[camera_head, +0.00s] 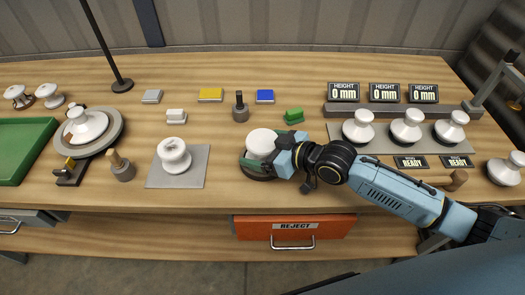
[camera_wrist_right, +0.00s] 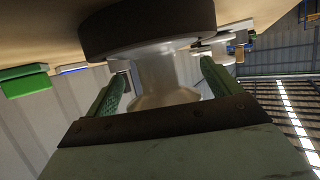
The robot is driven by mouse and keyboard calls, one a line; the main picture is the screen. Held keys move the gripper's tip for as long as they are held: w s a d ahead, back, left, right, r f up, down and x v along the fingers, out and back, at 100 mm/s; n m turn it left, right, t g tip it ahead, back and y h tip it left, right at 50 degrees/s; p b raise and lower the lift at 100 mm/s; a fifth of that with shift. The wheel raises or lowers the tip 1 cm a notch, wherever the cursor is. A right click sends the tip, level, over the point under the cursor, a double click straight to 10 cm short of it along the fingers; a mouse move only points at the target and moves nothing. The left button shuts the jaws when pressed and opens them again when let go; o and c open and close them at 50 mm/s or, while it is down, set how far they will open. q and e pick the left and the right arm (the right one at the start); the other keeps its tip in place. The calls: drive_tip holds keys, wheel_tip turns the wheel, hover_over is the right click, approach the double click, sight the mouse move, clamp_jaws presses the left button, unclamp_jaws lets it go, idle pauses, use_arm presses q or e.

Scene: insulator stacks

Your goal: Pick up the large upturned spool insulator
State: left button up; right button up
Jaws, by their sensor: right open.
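A large white spool insulator (camera_head: 262,141) stands on a dark round base (camera_head: 255,172) near the middle of the bench. My right gripper (camera_head: 277,154) reaches it from the right, and its wrist partly covers the base. In the right wrist view the picture is turned over; the insulator's pale neck (camera_wrist_right: 155,80) lies between two green-padded fingers (camera_wrist_right: 163,70). The fingers are apart, one on each side; whether either touches is unclear. Another white spool insulator (camera_head: 174,155) stands on a grey mat (camera_head: 196,178) to the left. My left gripper is not in view.
Three white insulators stand on a grey strip (camera_head: 385,140) under height displays (camera_head: 384,92). A round turntable (camera_head: 112,141) with an insulator and a green tray (camera_head: 14,158) are at left. Small blocks and a stamp (camera_head: 240,108) lie behind. An orange reject drawer (camera_head: 293,227) is below.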

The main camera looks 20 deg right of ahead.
drive_tip(key=c, duration=1.9)
drive_tip(key=shift+r, duration=0.2)
clamp_jaws()
